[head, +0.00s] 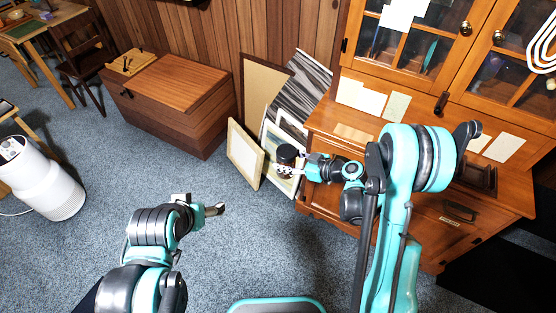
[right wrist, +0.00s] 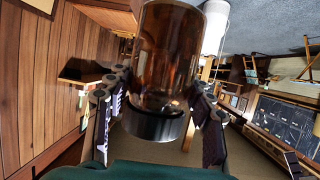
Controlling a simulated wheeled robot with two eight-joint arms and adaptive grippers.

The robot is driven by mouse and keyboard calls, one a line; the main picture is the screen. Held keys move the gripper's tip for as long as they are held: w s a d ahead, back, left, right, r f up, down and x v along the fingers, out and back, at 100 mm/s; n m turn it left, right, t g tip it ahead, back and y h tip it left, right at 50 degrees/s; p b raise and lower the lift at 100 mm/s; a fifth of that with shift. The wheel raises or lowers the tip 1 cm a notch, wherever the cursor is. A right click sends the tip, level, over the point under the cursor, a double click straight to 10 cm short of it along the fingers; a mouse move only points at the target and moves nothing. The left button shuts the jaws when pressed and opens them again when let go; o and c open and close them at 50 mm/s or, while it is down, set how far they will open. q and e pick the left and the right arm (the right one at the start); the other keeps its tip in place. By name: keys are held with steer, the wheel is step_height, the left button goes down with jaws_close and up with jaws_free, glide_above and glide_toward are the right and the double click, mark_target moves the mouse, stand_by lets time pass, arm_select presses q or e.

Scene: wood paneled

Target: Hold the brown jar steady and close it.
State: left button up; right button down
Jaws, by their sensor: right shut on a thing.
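The brown jar (head: 286,153) is small and dark in the head view, held in front of the leaning pictures. In the right wrist view the jar (right wrist: 165,55) is translucent amber, with a dark band (right wrist: 155,125) at the end nearest the camera. I cannot tell whether that band is a lid or the base. My right gripper (head: 284,170) is shut on the jar, with one finger on each side; it also shows in the right wrist view (right wrist: 157,100). My left gripper (head: 207,208) is apart from the jar, lower left; its finger gap is unclear. No separate lid is visible.
A wooden cabinet (head: 420,190) with glass doors stands at the right, close to my right arm. Framed pictures (head: 244,155) lean behind the jar. A wooden chest (head: 170,100) and a white cylindrical appliance (head: 45,185) stand left. Blue carpet between them is clear.

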steer(key=w+d+r+m+t+h, duration=0.2)
steer(key=d+r+m+t+h, duration=0.3)
steer(key=d+r+m+h, duration=0.4)
steer(key=shift+w+d+r+m+t+h, duration=0.2)
steer(key=shift+d+r+m+t+h, duration=0.15)
steer(key=shift+d+m+h, duration=0.95)
steer(key=shift+d+n+y, duration=0.3)
steer(key=shift+n, duration=0.1)
